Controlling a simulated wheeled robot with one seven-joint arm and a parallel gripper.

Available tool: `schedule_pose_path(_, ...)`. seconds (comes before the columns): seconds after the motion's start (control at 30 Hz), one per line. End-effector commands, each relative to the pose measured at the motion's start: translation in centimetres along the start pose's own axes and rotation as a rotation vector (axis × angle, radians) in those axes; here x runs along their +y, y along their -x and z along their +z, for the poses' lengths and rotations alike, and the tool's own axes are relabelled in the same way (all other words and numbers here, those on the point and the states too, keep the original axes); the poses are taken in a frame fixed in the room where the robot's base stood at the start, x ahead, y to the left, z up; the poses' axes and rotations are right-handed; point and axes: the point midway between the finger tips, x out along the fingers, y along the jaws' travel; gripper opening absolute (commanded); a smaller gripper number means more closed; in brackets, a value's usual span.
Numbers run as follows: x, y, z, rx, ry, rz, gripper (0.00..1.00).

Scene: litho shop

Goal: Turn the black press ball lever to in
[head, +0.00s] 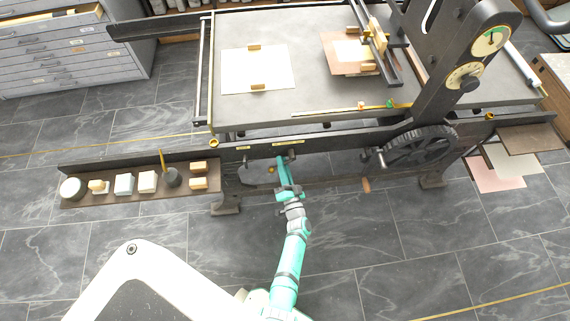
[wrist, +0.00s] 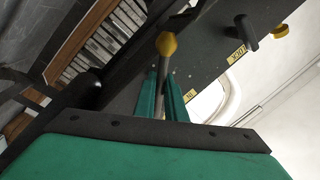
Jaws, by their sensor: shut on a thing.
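The black press (head: 330,147) stands across the middle of the head view. In the wrist view, a ball lever with a yellow ball (wrist: 166,44) on a thin rod stands between the teal fingers of my gripper (wrist: 163,97). The fingers are shut on the rod below the ball. In the head view, my gripper (head: 281,162) is at the front rail of the press, and the lever there is mostly hidden. A small yellow label (wrist: 190,96) lies just right of the fingers and another label (wrist: 237,51) farther right; their lettering is hard to read.
A black peg (wrist: 246,32) and a yellow knob (wrist: 281,30) stick out nearby. A ledge (head: 108,193) with several blocks and a jar runs left of my gripper. A black gear wheel (head: 420,147) is to the right. The tiled floor before the press is clear.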

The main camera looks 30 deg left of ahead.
Motion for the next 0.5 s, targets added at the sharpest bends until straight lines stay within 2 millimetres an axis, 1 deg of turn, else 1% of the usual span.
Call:
schedule_pose_path(0.17,-0.08,-0.08,-0.13,0.002,-0.002,-0.003,0.0)
schedule_pose_path(0.2,-0.08,-0.08,-0.13,0.002,-0.001,-0.003,0.15)
schedule_pose_path(0.27,-0.08,-0.07,-0.13,0.002,-0.001,-0.003,0.3)
schedule_pose_path(0.5,-0.01,-0.01,-0.11,0.002,0.0,-0.001,0.3)
